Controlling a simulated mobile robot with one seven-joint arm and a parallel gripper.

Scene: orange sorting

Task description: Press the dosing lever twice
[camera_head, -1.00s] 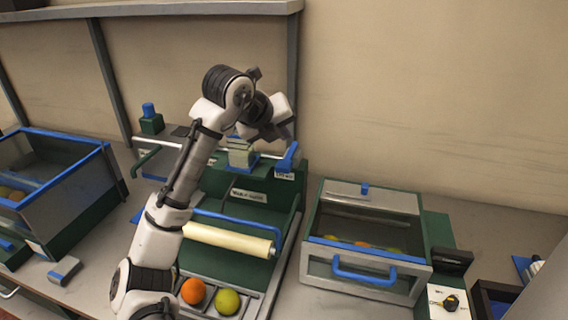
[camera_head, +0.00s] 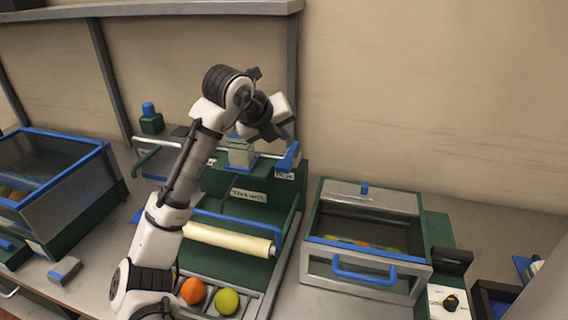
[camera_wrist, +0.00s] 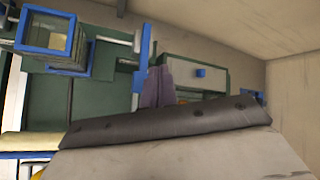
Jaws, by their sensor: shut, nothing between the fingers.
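The blue dosing lever (camera_head: 289,157) is at the right side of the green machine (camera_head: 292,188), above a small white label. It also shows in the wrist view (camera_wrist: 142,72), left of my fingers. My gripper (camera_head: 284,132) is shut and empty, just above the lever in the head view. In the wrist view, the purple-grey fingers (camera_wrist: 158,86) are close beside the lever; I cannot tell whether they touch it. My own arm hides part of the machine's left side.
A cream roller (camera_head: 228,240) lies across the machine's front, with an orange (camera_head: 193,291) and a yellow-green fruit (camera_head: 227,301) below it. A glass-topped box (camera_head: 365,276) with a blue handle stands to the right. Another blue-rimmed bin (camera_head: 85,190) stands left.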

